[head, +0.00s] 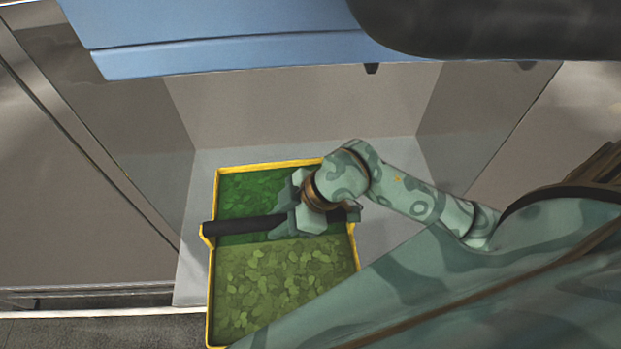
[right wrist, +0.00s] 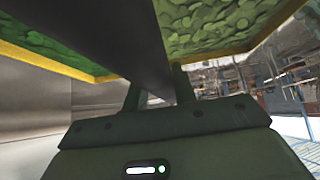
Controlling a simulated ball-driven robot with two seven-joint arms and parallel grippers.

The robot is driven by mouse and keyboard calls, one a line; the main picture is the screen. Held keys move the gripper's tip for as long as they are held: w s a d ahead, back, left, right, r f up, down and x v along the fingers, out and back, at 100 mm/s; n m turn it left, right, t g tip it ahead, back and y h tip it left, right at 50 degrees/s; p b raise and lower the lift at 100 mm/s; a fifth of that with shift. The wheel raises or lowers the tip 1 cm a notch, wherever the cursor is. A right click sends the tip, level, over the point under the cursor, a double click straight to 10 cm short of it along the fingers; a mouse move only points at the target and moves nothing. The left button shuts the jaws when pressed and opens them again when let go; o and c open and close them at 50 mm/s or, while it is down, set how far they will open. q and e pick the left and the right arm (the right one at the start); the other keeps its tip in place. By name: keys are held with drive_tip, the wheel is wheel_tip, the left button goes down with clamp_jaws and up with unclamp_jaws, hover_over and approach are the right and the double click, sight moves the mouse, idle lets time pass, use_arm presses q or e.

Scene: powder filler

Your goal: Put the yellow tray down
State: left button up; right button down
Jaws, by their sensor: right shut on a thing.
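The yellow tray (head: 211,285) is in the lower middle of the head view. It has two compartments: dark green pieces (head: 245,190) in the far one and lighter green pieces (head: 280,285) in the near one. A black bar handle (head: 236,227) runs across its middle. My right gripper (head: 284,216) is shut on this handle. In the right wrist view, the fingers (right wrist: 157,94) are at the dark bar, with the tray's yellow edge above. I cannot tell whether the tray touches the surface below. My left gripper is not in view.
The tray's far part is over the light grey floor (head: 191,270) of an open bay with grey walls. A blue panel (head: 230,50) and a dark rounded shape (head: 490,25) overhang it. Bare floor shows left and right of the tray. The bay's front edge (head: 100,313) is at lower left.

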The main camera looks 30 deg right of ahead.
drive_tip(key=w+d+f, duration=0.1)
drive_tip(key=w+d, duration=0.1)
drive_tip(key=w+d+f, duration=0.2)
drive_tip(key=w, duration=0.1)
drive_tip(key=w+d+f, duration=0.1)
drive_tip(key=w+d, duration=0.1)
drive_tip(key=shift+w+f, duration=0.15)
drive_tip(key=shift+f, duration=0.05)
drive_tip(key=w+d+f, duration=0.1)
drive_tip(key=w+f+b, duration=0.1)
drive_tip(key=f, duration=0.1)
drive_tip(key=w+d+f, duration=0.1)
drive_tip(key=f, duration=0.1)
drive_tip(key=shift+d, duration=0.3)
drive_tip(key=shift+w+d+f, duration=0.15)
drive_tip(key=shift+f, duration=0.05)
wheel_tip(320, 180, down, 3)
drive_tip(key=shift+f+b, duration=0.15)
drive_tip(key=shift+b, duration=0.2)
drive_tip(key=c, duration=1.1)
unclamp_jaws()
drive_tip(key=v, duration=1.2)
drive_tip(key=shift+p, duration=0.4)
